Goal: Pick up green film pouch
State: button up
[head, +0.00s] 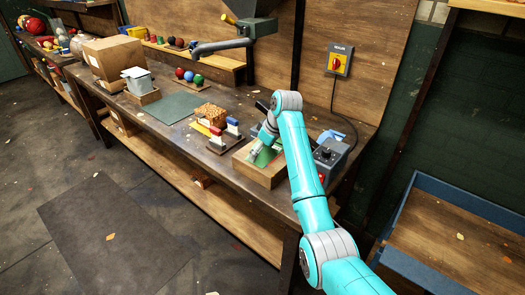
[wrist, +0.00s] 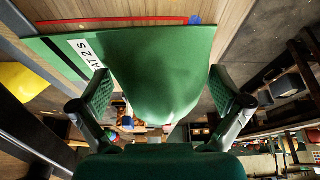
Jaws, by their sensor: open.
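The green film pouch (wrist: 165,62) fills the upper middle of the wrist view, with a white label marked with black letters and a dark stripe at its left. In the head view, a green patch of the pouch (head: 265,157) shows in the shallow wooden tray (head: 262,176) at the near right of the bench. My gripper (wrist: 159,85) is open, with one finger on each side of the pouch's bulging part. I cannot tell whether the fingers touch it. In the head view, my gripper (head: 259,146) reaches down into the tray, and my arm hides part of it.
A grey control box (head: 330,157) stands close right of the tray. Small block-like items (head: 222,138) stand to the left, near a brown textured block (head: 211,114). A green mat (head: 172,107) lies farther left, mostly bare. A thin red strip (wrist: 115,21) lies beyond the pouch.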

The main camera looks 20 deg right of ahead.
jog(key=shift+c, duration=0.3)
jog(key=c, duration=1.4)
jog(key=shift+r, duration=0.1)
